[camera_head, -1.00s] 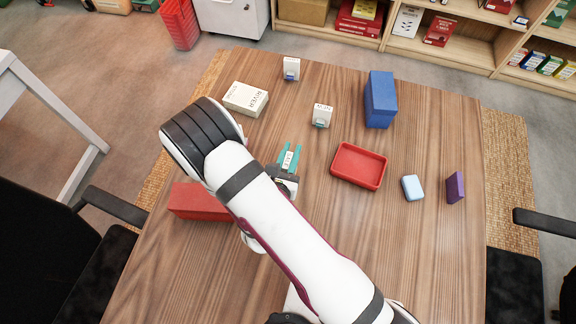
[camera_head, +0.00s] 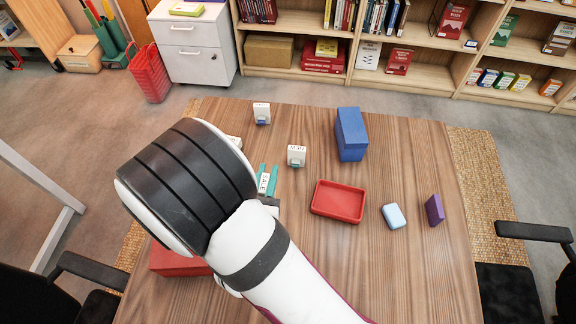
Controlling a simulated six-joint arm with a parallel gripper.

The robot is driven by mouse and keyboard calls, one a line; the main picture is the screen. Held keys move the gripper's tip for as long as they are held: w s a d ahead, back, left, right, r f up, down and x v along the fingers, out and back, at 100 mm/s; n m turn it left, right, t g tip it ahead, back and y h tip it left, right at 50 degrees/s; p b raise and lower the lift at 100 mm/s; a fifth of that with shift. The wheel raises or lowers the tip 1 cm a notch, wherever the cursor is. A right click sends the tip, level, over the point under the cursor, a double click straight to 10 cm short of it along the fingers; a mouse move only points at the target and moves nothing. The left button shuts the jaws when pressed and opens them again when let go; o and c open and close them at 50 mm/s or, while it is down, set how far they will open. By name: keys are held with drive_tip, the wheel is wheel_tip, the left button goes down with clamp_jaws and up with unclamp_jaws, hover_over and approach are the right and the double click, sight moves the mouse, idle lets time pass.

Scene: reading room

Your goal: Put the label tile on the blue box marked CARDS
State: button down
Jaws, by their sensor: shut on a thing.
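My gripper (camera_head: 267,181) has teal fingers and is shut on a small white label tile (camera_head: 264,184) with dark lettering too small to read. It is over the left middle of the table, partly hidden by my arm. The blue box (camera_head: 351,136) stands at the back of the table, to the right of my gripper and apart from it. No CARDS marking shows on its visible faces. Two other small white tiles stand in holders: one (camera_head: 261,111) at the back and one (camera_head: 296,154) between my gripper and the blue box.
A red tray (camera_head: 316,207), a light blue block (camera_head: 394,216) and a purple block (camera_head: 435,210) lie to the right. A red box (camera_head: 178,264) at front left and a cream box (camera_head: 235,141) are partly hidden by my arm. The wooden table (camera_head: 410,160) has free room at right.

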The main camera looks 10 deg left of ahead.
drive_tip(key=w+d+r+n+y, duration=0.1)
drive_tip(key=w+d+r+y, duration=0.15)
drive_tip(key=w, duration=0.65)
drive_tip(key=w+d+r+n+y, duration=0.15)
drive_tip(key=w+r, duration=0.25)
drive_tip(key=w, duration=0.5)
drive_tip(key=w+d+r+n+g+y, duration=0.1)
drive_tip(key=d+r, duration=0.1)
drive_tip(key=d, duration=0.9)
drive_tip(key=w+d+r+n, duration=0.1)
drive_tip(key=d, duration=1.1)
hover_over(347, 117)
drive_tip(key=shift+a+f, duration=0.1)
drive_tip(key=shift+f, duration=5.2)
drive_tip(key=c, duration=0.8)
unclamp_jaws()
drive_tip(key=shift+f, duration=0.1)
